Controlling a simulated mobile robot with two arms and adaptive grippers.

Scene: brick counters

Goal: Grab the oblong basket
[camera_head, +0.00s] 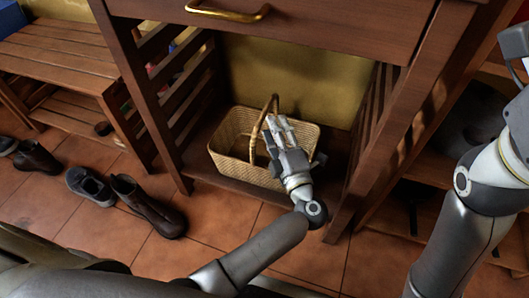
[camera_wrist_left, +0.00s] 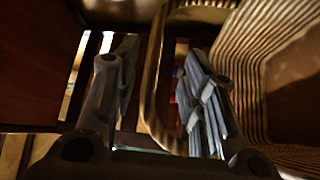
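The oblong basket (camera_head: 232,153) is pale woven wicker with a tall arched handle (camera_head: 256,133). It stands on the low shelf under the wooden drawer. My left gripper (camera_head: 277,128) reaches over the basket's near right side, beside the handle. In the left wrist view, the gripper (camera_wrist_left: 160,95) is open, with one finger on each side of a handle band (camera_wrist_left: 152,90). A gap shows between the band and each finger. The basket's woven wall (camera_wrist_left: 285,40) fills the right side of that view. My right arm shows at the right edge, but its gripper is out of frame.
A drawer with a brass pull (camera_head: 228,13) hangs above the basket. Slatted sides (camera_head: 178,75) and a thick post (camera_head: 400,130) frame the shelf opening. Dark shoes (camera_head: 147,205) lie on the tiled floor at left, near a wooden bench (camera_head: 60,55).

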